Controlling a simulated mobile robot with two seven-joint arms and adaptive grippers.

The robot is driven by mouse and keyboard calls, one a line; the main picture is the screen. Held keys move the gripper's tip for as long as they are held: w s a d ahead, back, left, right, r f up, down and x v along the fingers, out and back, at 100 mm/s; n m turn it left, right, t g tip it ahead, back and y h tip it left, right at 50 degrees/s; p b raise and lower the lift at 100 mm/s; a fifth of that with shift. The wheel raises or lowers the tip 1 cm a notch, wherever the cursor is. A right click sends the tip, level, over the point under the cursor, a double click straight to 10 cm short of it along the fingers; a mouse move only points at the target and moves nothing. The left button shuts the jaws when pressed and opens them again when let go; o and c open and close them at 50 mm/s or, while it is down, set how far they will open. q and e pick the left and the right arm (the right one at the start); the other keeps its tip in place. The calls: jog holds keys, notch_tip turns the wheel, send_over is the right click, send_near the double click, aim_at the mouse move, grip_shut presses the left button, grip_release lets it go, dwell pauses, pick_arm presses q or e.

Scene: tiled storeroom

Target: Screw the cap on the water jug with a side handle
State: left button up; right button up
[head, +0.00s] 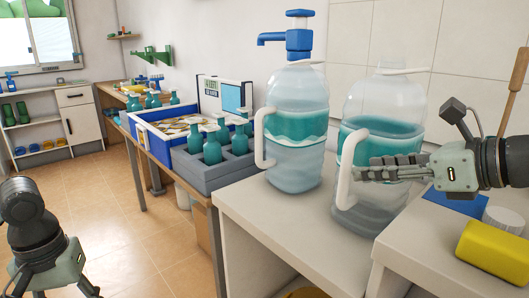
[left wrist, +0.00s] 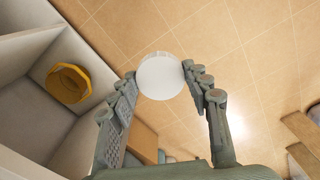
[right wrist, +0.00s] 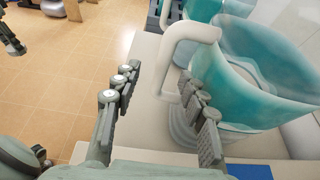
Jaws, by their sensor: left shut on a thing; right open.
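The water jug (head: 380,190) is clear, part filled with blue-green water, and has a white side handle (head: 346,170). It stands upright on the white counter, its neck (head: 390,72) showing no cap. My right gripper (head: 365,170) is open by the handle. In the right wrist view the handle (right wrist: 186,42) reaches down near the right finger of this gripper (right wrist: 157,80); contact cannot be told. In the left wrist view my left gripper (left wrist: 158,84) is shut on a round white cap (left wrist: 160,76) above the floor. The head view cuts off its fingertips and the cap.
A second jug (head: 297,120) with a blue pump (head: 297,35) stands close on the left. A yellow block (head: 495,248) and a ribbed white round thing (head: 503,220) are at right. A grey crate (head: 225,173) of teal bottles is further left.

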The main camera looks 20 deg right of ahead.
aim_at(350, 172)
pick_arm(q)
jog(key=shift+r, duration=0.25)
pick_arm(e)
jog(key=shift+x, duration=1.05)
pick_arm(q)
jog(key=shift+r+p, duration=0.55)
jog(key=shift+p, duration=0.1)
pick_arm(e)
jog(key=x, duration=0.3)
jog(key=shift+w+d+f, duration=0.15)
jog(key=shift+w+f, duration=0.1)
jog(key=shift+f, duration=0.25)
pick_arm(q)
jog(key=shift+r, duration=0.1)
pick_arm(e)
jog(key=shift+w+a+f, duration=0.2)
jog(key=shift+w+f, duration=0.05)
jog(key=shift+w, duration=0.4)
grip_shut()
